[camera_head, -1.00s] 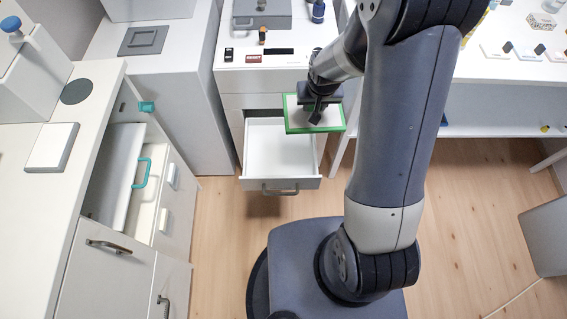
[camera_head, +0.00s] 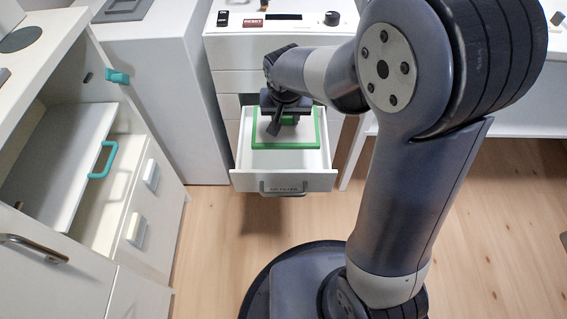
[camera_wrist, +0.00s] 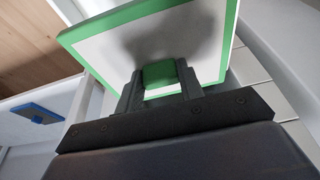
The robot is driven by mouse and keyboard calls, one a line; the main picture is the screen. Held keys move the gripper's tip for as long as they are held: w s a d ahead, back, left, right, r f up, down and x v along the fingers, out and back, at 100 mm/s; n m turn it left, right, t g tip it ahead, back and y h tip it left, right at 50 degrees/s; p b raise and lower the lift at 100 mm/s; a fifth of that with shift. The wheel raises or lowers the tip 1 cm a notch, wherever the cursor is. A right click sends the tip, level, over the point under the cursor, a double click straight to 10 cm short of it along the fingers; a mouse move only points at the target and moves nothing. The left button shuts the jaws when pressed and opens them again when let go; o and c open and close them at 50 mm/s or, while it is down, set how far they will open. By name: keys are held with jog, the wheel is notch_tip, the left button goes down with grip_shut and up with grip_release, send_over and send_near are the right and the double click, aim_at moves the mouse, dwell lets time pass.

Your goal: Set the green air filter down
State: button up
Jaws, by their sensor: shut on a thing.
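The green air filter (camera_head: 257,131) is a flat white panel with a green frame. In the head view it lies over the open drawer (camera_head: 245,179), within the drawer's outline; I cannot tell whether it touches the drawer floor. My gripper (camera_head: 278,128) is above it and shut on its green tab. In the wrist view my gripper (camera_wrist: 160,88) grips that tab, and the filter (camera_wrist: 150,45) extends beyond the fingers, tilted in the picture. The drawer front carries a grey handle and a label reading "AIR FILTER". My arm hides part of the cabinet behind.
A blue item (camera_wrist: 38,112) lies on a pale surface in the wrist view. At left a white cabinet has a teal handle (camera_head: 103,160) on an open compartment. A control top with a knob (camera_head: 332,18) is behind the drawer. Wooden floor (camera_head: 215,230) is clear in front.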

aim_at(283, 134)
jog(key=shift+s+a+f+b, duration=0.1)
jog(key=shift+a+f+b, duration=0.15)
jog(key=shift+f+b, duration=0.25)
notch_tip(283, 134, down, 10)
jog(key=b, duration=0.3)
jog(key=shift+r+b, duration=0.1)
jog(key=shift+b, duration=0.3)
jog(key=o, duration=1.1)
jog(key=shift+r, duration=0.35)
jog(key=p+v, duration=0.4)
jog(key=v, duration=0.7)
jog(key=shift+s+r, duration=0.15)
jog(key=shift+s, duration=0.05)
